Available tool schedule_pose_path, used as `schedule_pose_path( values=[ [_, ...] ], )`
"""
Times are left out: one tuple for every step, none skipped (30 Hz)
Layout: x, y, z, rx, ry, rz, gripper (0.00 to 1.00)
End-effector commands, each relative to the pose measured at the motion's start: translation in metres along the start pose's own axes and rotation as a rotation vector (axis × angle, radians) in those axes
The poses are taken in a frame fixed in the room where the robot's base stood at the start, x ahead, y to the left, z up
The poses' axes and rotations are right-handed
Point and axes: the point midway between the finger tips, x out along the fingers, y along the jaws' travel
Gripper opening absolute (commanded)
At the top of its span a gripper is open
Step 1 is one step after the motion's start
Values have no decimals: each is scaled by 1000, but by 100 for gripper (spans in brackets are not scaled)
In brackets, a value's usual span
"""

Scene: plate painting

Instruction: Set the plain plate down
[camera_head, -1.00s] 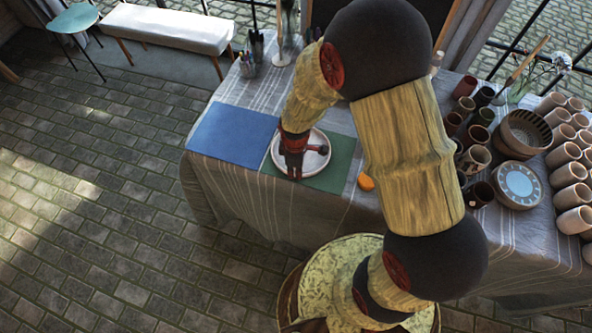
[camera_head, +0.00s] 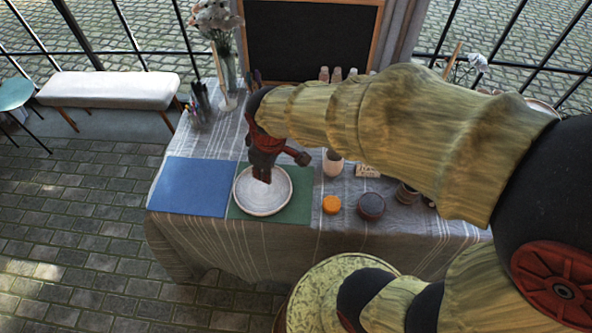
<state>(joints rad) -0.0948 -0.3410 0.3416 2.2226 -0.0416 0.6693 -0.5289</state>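The plain pale plate (camera_head: 262,198) looks flat and level over the green mat (camera_head: 303,213), covering much of it. I cannot tell whether it rests on the mat or is slightly above it. My gripper (camera_head: 262,176) points down, with its dark red fingers over the far-middle part of the plate. The fingers overlap the plate in the picture; whether they touch it, and how far apart they are, is too small to tell. The blue mat (camera_head: 194,187) lies directly left of the green mat and is empty.
On the cloth-covered table (camera_head: 225,239), an orange round piece (camera_head: 332,204) and a dark cup (camera_head: 371,207) stand right of the green mat. A pale cup (camera_head: 333,163) stands behind them. A flower vase (camera_head: 226,75) is at the back left. My arm hides the table's right part.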

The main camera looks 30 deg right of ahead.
Motion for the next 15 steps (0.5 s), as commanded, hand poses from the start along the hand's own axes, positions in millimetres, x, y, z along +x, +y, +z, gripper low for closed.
schedule_pose_path(
  values=[
    [-29, 2, 8, 82, 35, 23, 23],
    [-43, 1, 13, 132, 52, 31, 23],
    [-61, 0, 21, 199, 74, 42, 23],
    [-74, -1, 27, 249, 91, 49, 23],
    [-86, -3, 33, 297, 107, 55, 23],
    [-100, -6, 41, 357, 130, 62, 23],
    [-109, -9, 48, 399, 144, 65, 23],
    [-118, -11, 53, 439, 159, 68, 23],
    [-128, -14, 60, 488, 176, 72, 23],
    [-133, -16, 65, 519, 187, 74, 23],
    [-139, -19, 70, 547, 197, 75, 23],
    [-144, -21, 74, 578, 209, 76, 23],
    [-147, -23, 77, 599, 216, 77, 23],
    [-150, -24, 80, 615, 221, 77, 23],
    [-153, -26, 82, 632, 228, 77, 23]
  ],
)
